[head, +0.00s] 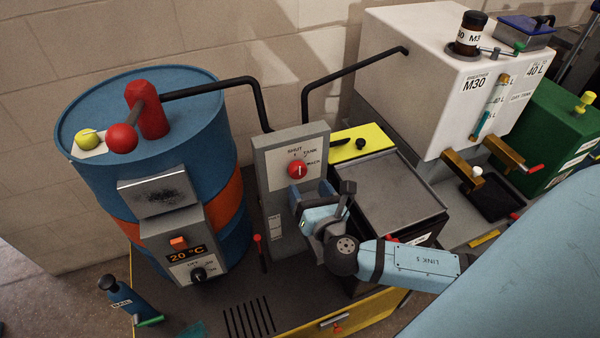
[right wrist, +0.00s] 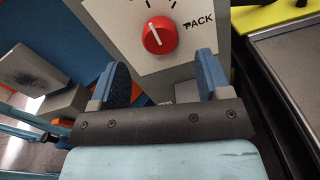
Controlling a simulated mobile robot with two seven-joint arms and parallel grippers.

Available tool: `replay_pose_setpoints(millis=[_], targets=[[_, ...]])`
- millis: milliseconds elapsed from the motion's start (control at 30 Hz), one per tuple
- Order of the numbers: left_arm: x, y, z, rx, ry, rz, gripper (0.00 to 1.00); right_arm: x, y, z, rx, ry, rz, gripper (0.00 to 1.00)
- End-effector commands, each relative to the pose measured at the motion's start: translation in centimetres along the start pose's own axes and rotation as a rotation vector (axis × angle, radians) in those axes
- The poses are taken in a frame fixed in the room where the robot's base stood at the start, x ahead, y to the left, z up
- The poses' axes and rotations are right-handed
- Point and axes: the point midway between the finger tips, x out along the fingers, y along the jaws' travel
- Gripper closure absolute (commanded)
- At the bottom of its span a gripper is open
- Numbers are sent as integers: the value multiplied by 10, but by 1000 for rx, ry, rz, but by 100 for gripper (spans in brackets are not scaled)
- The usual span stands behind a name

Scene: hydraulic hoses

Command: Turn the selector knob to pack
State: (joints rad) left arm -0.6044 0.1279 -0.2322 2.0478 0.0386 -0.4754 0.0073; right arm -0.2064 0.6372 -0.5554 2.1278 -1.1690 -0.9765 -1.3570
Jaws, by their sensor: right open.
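The red selector knob (head: 297,170) is on an upright grey panel (head: 270,160) marked SHUT, TANK and PACK. Its white pointer mark looks roughly upright in the head view, not towards PACK at the right; I cannot tell exactly which label it meets. In the right wrist view the knob (right wrist: 160,35) lies beyond the fingertips, roughly centred between them, with the PACK label (right wrist: 199,21) to its right. My right gripper (right wrist: 162,68) is open with blue finger pads, empty and apart from the knob. In the head view the right gripper (head: 312,193) is just below the knob. My left gripper is not in view.
A blue drum (head: 90,130) with an orange band and a control box (head: 190,250) stands left. A grey-topped box (head: 385,195) is right of the panel. A white tank (head: 420,70) stands behind right. Black hoses (head: 225,88) arch behind the panel.

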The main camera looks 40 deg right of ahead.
Motion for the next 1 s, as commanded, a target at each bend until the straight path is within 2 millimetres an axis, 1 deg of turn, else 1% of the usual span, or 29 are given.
replay_pose_setpoints(millis=[33,100,200,300,467,700,733,933,1000], targets=[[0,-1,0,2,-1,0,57,12,0,2,-1,-4,0,29],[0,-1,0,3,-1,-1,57,24,0,1,0,-3,1,29],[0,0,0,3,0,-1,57,40,0,1,1,-2,0,29],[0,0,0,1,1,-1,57,50,0,0,0,-1,0,29],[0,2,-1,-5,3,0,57,58,0,0,2,1,1,29],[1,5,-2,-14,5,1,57,58,0,0,2,2,1,29],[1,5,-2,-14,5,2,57,58,0,0,2,2,1,31],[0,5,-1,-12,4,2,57,58,0,0,2,1,1,77],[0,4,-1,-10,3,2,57,58,0,0,2,1,0,78]])
